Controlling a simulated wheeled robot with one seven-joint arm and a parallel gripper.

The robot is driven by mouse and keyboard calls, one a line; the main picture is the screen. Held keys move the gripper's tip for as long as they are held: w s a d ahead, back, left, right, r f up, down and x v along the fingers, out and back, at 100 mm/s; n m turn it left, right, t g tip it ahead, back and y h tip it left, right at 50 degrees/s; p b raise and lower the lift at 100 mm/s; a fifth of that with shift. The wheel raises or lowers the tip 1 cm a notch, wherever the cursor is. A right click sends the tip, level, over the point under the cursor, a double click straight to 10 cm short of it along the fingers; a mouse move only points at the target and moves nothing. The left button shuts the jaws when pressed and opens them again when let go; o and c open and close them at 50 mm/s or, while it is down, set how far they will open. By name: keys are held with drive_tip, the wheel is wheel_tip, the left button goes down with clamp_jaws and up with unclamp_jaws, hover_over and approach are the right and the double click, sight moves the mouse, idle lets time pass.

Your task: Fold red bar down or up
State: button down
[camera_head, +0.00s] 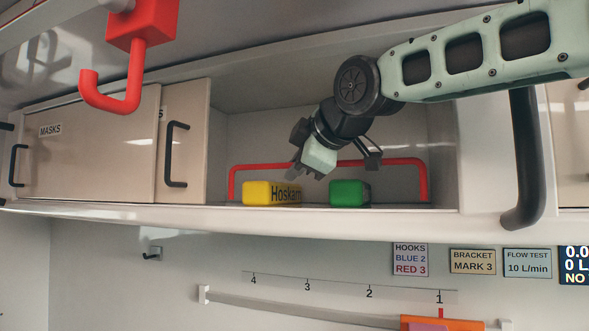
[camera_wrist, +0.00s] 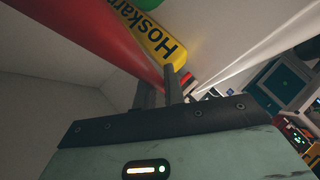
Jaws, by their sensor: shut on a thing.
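The red bar (camera_head: 400,161) is a wide inverted U across the open compartment, standing raised with its ends low near the shelf's front edge. In the wrist view the red bar (camera_wrist: 95,42) runs from the upper left to my fingers. My gripper (camera_head: 297,172) is at the bar's top span, left of its middle. In the wrist view my gripper (camera_wrist: 160,84) has its fingers close together on the bar. The exact contact is partly hidden by the hand.
A yellow block (camera_head: 257,193) lettered "Hoskam" and a green block (camera_head: 349,192) sit on the shelf near the bar. Closed beige sliding doors (camera_head: 90,150) are at left. A red hook (camera_head: 140,60) hangs at upper left; a black handle (camera_head: 525,170) is at right.

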drive_tip(key=shift+w+d+r, duration=0.2)
drive_tip(key=shift+d, duration=0.2)
drive_tip(key=c, duration=1.5)
unclamp_jaws()
drive_tip(key=shift+d, duration=0.15)
drive_tip(key=shift+f, duration=0.1)
drive_tip(key=shift+s, duration=0.15)
drive_tip(key=b+v, duration=0.6)
drive_tip(key=v, duration=1.1)
